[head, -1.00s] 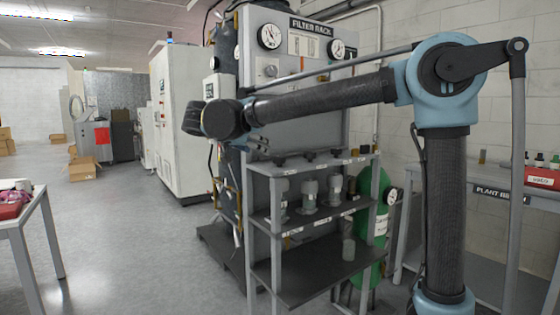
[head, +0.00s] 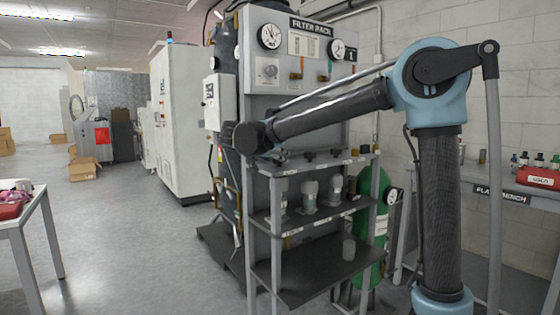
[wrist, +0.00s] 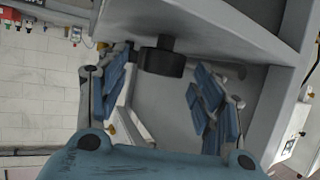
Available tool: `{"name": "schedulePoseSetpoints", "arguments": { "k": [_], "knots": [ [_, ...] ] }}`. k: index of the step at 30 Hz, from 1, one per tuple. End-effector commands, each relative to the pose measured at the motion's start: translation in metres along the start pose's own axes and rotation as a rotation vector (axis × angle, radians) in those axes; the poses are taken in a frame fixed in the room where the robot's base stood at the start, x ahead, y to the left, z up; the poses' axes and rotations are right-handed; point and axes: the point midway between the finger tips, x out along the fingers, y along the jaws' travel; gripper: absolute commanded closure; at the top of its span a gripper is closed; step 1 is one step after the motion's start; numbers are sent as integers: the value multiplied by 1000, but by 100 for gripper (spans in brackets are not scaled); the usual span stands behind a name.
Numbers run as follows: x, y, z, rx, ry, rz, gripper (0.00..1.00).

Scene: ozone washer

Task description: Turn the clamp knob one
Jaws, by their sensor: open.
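In the wrist view a dark round knob (wrist: 162,60) hangs from a grey surface at the top centre. My gripper (wrist: 160,77) is open, with blue finger pads to the left and right of the knob. I see no clear contact, and the depth between pads and knob is hard to tell. In the head view black knobs (head: 308,155) stand in a row along the top of the grey filter rack (head: 330,168). The leftmost is partly covered by my wrist, and my fingers are hidden there. The small rack labels are too blurred to read.
Filter cups (head: 309,195) stand on the middle shelf below. A green cylinder (head: 374,210) is behind the rack's right side. A gauge panel (head: 300,50) rises behind the top. A bench (head: 520,195) stands at the right.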

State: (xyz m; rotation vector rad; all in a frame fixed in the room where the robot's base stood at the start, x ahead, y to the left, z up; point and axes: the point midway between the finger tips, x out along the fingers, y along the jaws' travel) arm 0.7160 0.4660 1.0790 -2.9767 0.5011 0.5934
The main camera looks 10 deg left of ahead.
Motion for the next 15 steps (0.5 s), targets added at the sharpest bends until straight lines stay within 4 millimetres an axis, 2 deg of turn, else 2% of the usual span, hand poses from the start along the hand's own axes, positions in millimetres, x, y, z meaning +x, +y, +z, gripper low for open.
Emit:
{"name": "schedulePoseSetpoints", "arguments": {
  "k": [3,6,15],
  "knots": [
    [16,0,0,0,0,1,39],
    [24,0,0,0,0,1,39],
    [32,0,0,0,0,-1,39]
  ]
}}
